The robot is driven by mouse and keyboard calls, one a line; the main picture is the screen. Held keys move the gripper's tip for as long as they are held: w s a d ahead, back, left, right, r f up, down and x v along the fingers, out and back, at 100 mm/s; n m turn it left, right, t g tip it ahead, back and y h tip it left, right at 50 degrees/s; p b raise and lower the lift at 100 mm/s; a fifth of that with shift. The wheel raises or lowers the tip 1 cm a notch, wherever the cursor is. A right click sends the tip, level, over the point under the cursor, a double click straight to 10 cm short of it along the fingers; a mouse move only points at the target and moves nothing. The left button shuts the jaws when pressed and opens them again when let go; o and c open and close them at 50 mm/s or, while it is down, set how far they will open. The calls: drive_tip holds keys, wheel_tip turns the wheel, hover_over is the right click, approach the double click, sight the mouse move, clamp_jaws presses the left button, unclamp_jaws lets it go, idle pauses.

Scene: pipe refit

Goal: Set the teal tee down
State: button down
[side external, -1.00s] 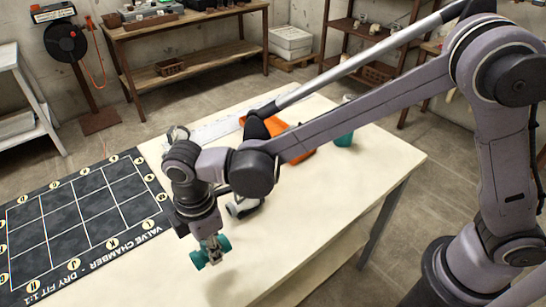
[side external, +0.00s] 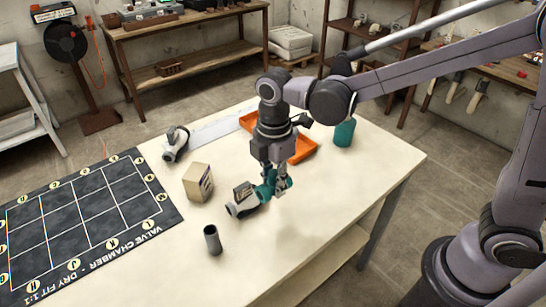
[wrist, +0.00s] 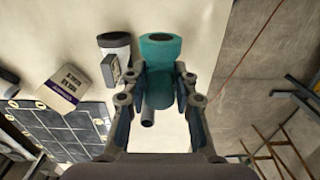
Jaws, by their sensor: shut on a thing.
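The teal tee (side external: 264,191) is between the fingers of my gripper (side external: 275,187), low over the table's middle. In the wrist view the tee (wrist: 160,50) lies between the two fingertips of my gripper (wrist: 161,88), which are shut on it. I cannot tell whether the tee touches the tabletop (side external: 330,205). A grey-and-white fitting (side external: 240,208) with a dark block on it lies close to the left of the tee; the wrist view shows a narrow gap between this fitting (wrist: 115,42) and the tee.
A tan box (side external: 198,183) and an upright grey pipe (side external: 213,240) stand to the left. An orange tray (side external: 303,152) is behind my gripper, with a teal container (side external: 344,134) beyond. Another fitting (side external: 176,145) and the gridded mat (side external: 85,215) lie left. The table's right front is clear.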

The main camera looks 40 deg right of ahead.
drive_tip(key=s+d, duration=0.2)
drive_tip(key=d, duration=0.6)
hover_over(266, 235)
wheel_tip(266, 235, down, 7)
drive_tip(key=shift+f, duration=2.1)
drive_tip(key=shift+f, duration=0.15)
drive_tip(key=c, duration=1)
unclamp_jaws()
drive_tip(key=shift+c, duration=0.2)
